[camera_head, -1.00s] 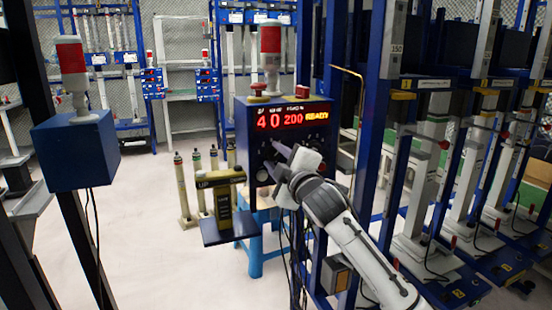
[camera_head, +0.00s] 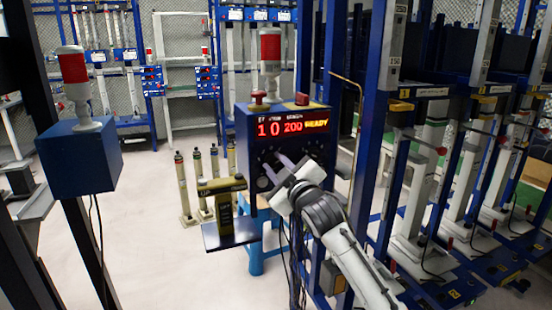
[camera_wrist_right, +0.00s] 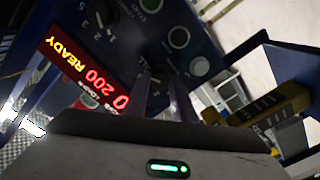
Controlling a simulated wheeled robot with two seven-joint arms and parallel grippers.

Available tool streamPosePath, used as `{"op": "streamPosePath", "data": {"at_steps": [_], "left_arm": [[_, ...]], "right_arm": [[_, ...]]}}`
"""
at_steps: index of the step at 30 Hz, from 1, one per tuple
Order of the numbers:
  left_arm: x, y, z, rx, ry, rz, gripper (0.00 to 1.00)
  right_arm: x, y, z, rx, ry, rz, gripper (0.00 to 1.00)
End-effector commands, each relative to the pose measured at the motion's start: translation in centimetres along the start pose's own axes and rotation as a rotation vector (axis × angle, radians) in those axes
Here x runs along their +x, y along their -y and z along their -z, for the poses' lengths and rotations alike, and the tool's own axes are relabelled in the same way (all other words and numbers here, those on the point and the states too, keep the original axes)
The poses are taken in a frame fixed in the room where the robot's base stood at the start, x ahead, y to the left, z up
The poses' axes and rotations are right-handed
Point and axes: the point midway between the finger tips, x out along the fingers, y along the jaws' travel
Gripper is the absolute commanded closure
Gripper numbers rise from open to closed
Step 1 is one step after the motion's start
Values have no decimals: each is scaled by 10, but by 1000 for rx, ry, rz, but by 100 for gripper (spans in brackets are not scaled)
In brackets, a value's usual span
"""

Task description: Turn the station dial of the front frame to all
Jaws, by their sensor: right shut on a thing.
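The blue control box (camera_head: 244,135) of the front frame stands in the middle of the head view. Its red display (camera_head: 292,128) reads 10, 200 and READY. My right gripper (camera_head: 279,167) is at the lower face of the box, its fingers shut on the station dial. In the right wrist view the fingertips (camera_wrist_right: 160,88) close around the dark dial knob (camera_wrist_right: 156,74), which they largely hide. The dial's pointer cannot be made out. My left gripper is not in view.
Round buttons (camera_wrist_right: 178,37) sit beside the dial in the wrist view. A red-and-white beacon (camera_head: 271,52) stands on top. Blue frame posts stand close on the right; open floor lies left.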

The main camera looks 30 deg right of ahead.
Motion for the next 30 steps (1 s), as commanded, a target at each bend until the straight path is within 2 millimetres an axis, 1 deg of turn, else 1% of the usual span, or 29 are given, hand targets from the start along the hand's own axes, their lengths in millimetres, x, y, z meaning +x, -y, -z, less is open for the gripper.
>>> {"op": "streamPosePath", "data": {"at_steps": [1,3,8,12,19,30], "left_arm": [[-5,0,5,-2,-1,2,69],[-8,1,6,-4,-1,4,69],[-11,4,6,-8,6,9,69],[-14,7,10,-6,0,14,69],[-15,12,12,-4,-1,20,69],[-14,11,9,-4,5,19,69]], "right_arm": [[0,-1,2,40,3,3,99],[0,-1,2,91,2,2,99],[0,-1,1,190,2,1,99],[0,-1,0,252,3,1,99],[0,0,0,305,1,1,99],[0,0,-1,315,1,1,99]]}}
